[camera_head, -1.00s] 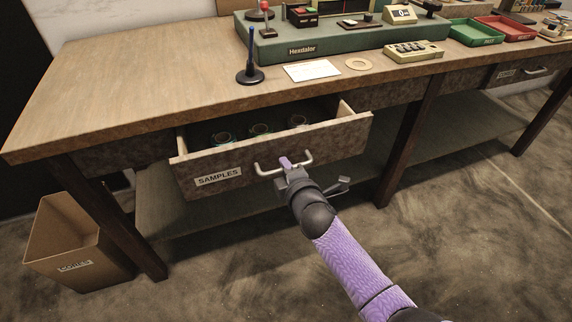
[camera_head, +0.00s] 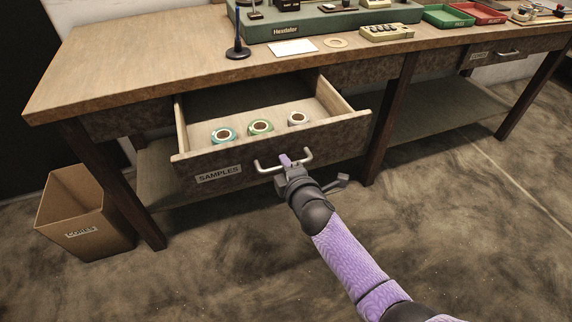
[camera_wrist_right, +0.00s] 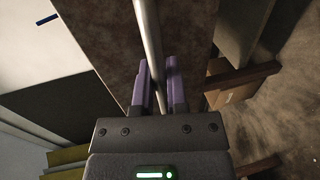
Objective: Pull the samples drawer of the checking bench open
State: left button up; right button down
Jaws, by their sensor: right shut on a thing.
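The samples drawer (camera_head: 330,142) of the checking bench (camera_head: 130,65) stands well open, with its label "SAMPLES" on the front. Three tape rolls show inside: a teal one (camera_head: 222,135), a green one (camera_head: 260,127) and a white one (camera_head: 298,118). My right gripper (camera_head: 285,161) is shut on the drawer's metal bar handle (camera_head: 306,158). In the right wrist view, the purple fingers (camera_wrist_right: 160,85) sit on both sides of the handle bar (camera_wrist_right: 148,35). My left gripper is not in view.
A "CORES" bin (camera_head: 82,215) stands on the floor at the left. A green machine (camera_head: 325,22), a pen stand (camera_head: 238,45), a white card (camera_head: 292,47), a tape ring (camera_head: 335,43) and green and red trays (camera_head: 448,16) are on the bench top. The floor in front is clear.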

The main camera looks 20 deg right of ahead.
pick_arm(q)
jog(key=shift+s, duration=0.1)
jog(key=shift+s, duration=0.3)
pick_arm(e)
jog(key=c, duration=0.7)
grip_release()
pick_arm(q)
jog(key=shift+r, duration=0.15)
pick_arm(e)
jog(key=shift+o, duration=0.2)
pick_arm(q)
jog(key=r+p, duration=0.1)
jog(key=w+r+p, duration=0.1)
jog(key=p, duration=0.1)
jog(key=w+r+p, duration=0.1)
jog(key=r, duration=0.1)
pick_arm(e)
jog(key=v, duration=0.9)
jog(key=shift+s, duration=0.4)
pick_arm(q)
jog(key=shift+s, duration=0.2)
